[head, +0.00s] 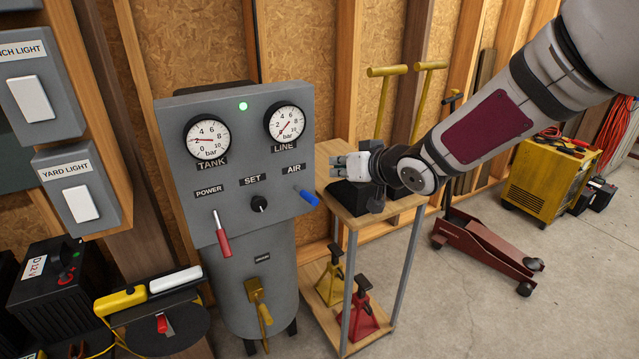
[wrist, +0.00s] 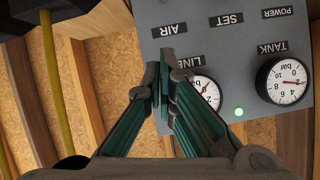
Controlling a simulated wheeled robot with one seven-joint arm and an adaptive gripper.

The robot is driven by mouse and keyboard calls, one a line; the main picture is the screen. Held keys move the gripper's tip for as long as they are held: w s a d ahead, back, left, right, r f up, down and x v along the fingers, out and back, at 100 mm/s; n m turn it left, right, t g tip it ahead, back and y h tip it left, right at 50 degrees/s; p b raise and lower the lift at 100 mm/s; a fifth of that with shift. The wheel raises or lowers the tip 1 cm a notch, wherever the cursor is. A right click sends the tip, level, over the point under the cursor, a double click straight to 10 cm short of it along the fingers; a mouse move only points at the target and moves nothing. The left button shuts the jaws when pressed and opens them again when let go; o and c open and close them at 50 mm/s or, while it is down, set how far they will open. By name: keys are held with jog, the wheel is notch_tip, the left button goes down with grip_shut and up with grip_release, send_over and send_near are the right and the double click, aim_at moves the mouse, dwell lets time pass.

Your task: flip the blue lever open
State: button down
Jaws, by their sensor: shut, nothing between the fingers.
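The blue lever (head: 308,197) sticks out at the right side of the grey compressor panel (head: 180,140), under the AIR label, pointing right and slightly down. My gripper (head: 345,165) is to the right of the panel, a little above and right of the lever, apart from it. In the wrist view my gripper (wrist: 163,95) has its fingers together and empty, in front of the panel's edge beside the LINE gauge (wrist: 205,90). The wrist view is upside down, with the AIR label (wrist: 172,29) near its top. The blue lever is not visible there.
A red POWER lever (head: 222,240) and a black SET knob (head: 259,203) are on the same panel. A small wooden-topped cart (head: 395,208) stands below my gripper, with jack stands on its lower shelf. A yellow drain lever (head: 260,300) is on the tank below.

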jog(key=b, duration=0.3)
send_over(305, 194)
jog(key=d, duration=0.3)
notch_tip(305, 194, down, 5)
jog(key=shift+s+f+b, duration=0.15)
jog(key=shift+f+b, duration=0.1)
jog(key=shift+f, duration=0.55)
jog(key=shift+s+f+b, duration=0.15)
jog(key=shift+f+b, duration=0.05)
jog(key=shift+f, duration=0.6)
jog(key=shift+f, duration=0.1)
jog(key=shift+s+f+t+b, duration=0.1)
jog(key=shift+f+t+b, duration=0.15)
jog(key=shift+b, duration=0.6)
